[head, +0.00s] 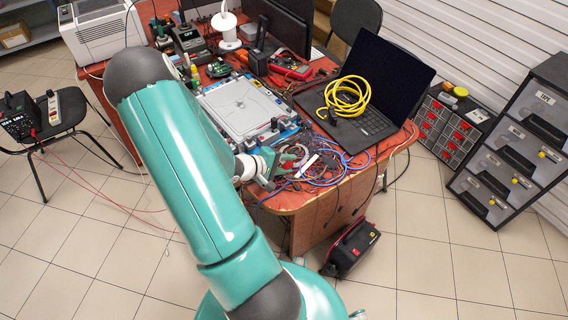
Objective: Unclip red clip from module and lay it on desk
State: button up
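The module (243,106), a flat light-grey unit with blue parts along its edges, lies on the red-brown desk (290,201). My gripper (279,166) is at the desk's front edge, just beyond the module's near right corner, among tangled wires. A small red spot (289,158) shows beside the fingers; it is too small to tell whether it is the red clip or a wire. My wrist and the clutter hide much of the fingers, so I cannot tell whether they are open or hold anything. No red clip shows clearly on the module.
Loose blue, red and dark wires (323,168) cover the desk right of my gripper. An open laptop (390,85) with a coiled yellow cable (346,97) stands behind them. Tools and a white lamp (226,32) crowd the back. A black-red case (351,248) is on the floor.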

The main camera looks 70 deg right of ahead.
jog(key=v, duration=1.3)
jog(key=shift+w+a+r, duration=0.2)
jog(key=shift+a, duration=0.05)
jog(key=w+a+r+n+t+y, duration=0.1)
jog(key=w+a+r+t, duration=0.25)
jog(key=a, duration=0.25)
jog(key=w+a+r+t+y, duration=0.2)
jog(key=w+a+r, duration=0.1)
jog(key=a+r, duration=0.25)
jog(key=w+a+r+n+t+y, duration=0.1)
jog(key=w+a+r+t, duration=0.1)
jog(key=w+a+r, duration=0.35)
jog(key=s+a+r+n+t+y, duration=0.1)
jog(key=a+r+n+t+y, duration=0.1)
jog(key=a+r, duration=0.3)
jog(key=s+a+r+n+t+y, duration=0.1)
jog(key=a+r+t, duration=0.4)
jog(key=a, duration=0.9)
jog(key=shift+s+a+r+n+y, duration=0.2)
jog(key=shift+r+n+y, duration=0.4)
jog(key=shift+y, duration=0.4)
jog(key=shift+s+d, duration=0.1)
jog(key=shift+d, duration=0.15)
